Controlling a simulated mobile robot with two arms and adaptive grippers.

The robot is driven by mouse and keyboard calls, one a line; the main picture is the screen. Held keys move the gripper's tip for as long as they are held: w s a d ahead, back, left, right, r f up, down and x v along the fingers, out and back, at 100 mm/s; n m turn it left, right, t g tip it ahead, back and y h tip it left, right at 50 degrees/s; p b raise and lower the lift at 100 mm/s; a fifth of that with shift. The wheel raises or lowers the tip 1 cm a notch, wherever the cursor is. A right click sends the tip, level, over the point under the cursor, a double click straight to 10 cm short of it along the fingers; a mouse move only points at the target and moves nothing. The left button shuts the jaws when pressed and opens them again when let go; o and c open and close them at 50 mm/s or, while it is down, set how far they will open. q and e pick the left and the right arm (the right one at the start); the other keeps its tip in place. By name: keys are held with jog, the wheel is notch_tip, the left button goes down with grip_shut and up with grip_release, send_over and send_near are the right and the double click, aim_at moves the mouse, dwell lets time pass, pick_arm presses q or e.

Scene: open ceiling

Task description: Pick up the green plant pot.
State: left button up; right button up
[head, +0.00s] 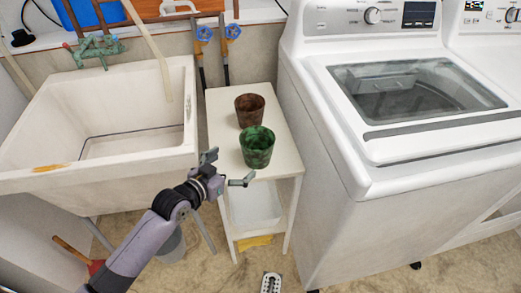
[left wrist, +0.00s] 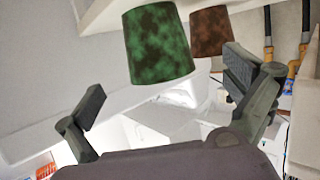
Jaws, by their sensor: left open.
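The green plant pot (head: 257,147) stands upright near the front of a small white table (head: 281,110). A brown pot (head: 249,109) stands just behind it. My left gripper (head: 228,169) is open and empty at the table's front left edge, just short of the green pot and apart from it. In the left wrist view the green pot (left wrist: 157,45) is beyond the open fingers (left wrist: 166,98), toward the top. The brown pot (left wrist: 209,31) shows behind it, beside the right finger. My right gripper is not in view.
A white sink (head: 140,165) is left of the table, and a washing machine (head: 350,180) stands close on its right. Two pipes with blue valves (head: 232,32) rise behind the table. A plunger (head: 95,266) and a bucket (head: 172,245) are on the floor at left.

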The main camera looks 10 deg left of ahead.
aim_at(247, 154)
pick_arm(q)
jog(key=x, duration=0.6)
jog(key=shift+w+d, duration=0.1)
jog(key=shift+d, duration=0.05)
jog(key=shift+d+r+x, duration=0.15)
jog(key=shift+x, duration=1.2)
jog(key=shift+d+r+x, duration=0.15)
jog(key=shift+d+x, duration=0.05)
jog(key=shift+x, duration=1.15)
jog(key=c, duration=1.1)
jog(key=shift+r, duration=0.1)
